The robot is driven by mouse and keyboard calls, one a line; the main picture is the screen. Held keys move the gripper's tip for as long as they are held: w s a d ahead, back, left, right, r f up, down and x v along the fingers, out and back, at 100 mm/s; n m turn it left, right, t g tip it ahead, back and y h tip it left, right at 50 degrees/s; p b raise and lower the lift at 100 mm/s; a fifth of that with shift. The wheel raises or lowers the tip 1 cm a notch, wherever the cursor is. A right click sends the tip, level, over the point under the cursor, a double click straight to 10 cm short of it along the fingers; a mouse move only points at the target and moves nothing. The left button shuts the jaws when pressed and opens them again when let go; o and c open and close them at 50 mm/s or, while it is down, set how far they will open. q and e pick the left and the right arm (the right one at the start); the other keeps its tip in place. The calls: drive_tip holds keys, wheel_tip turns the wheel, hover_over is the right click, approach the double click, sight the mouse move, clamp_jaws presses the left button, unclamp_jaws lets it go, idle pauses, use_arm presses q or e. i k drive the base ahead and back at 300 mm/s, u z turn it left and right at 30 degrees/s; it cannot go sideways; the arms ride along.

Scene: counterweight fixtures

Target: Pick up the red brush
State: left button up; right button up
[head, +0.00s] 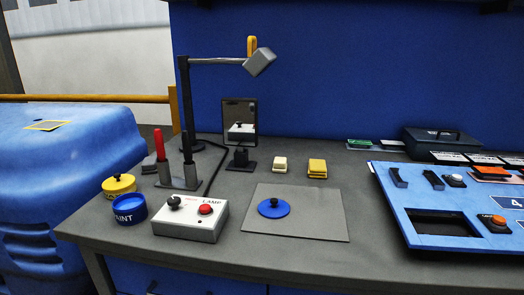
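The red brush (158,142) is at the left of the grey table. Only its red upright handle shows clearly; its lower end is hidden in a dark grey holder (178,183) with two sockets. I cannot see its bristles. The second socket, to the right, stands in front of the black lamp post. Neither of my grippers is in view.
A blue paint pot (129,209), a yellow lidded pot (118,187) and a lamp switch box (190,220) stand in front of the holder. A black lamp post (186,95) rises behind it. A mat (320,222) bears a blue lid (273,208). A blue panel (440,190) is at right.

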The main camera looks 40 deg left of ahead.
sight(158, 138)
drive_tip(key=z, duration=1.8)
drive_tip(key=k, duration=1.75)
drive_tip(key=u, duration=1.45)
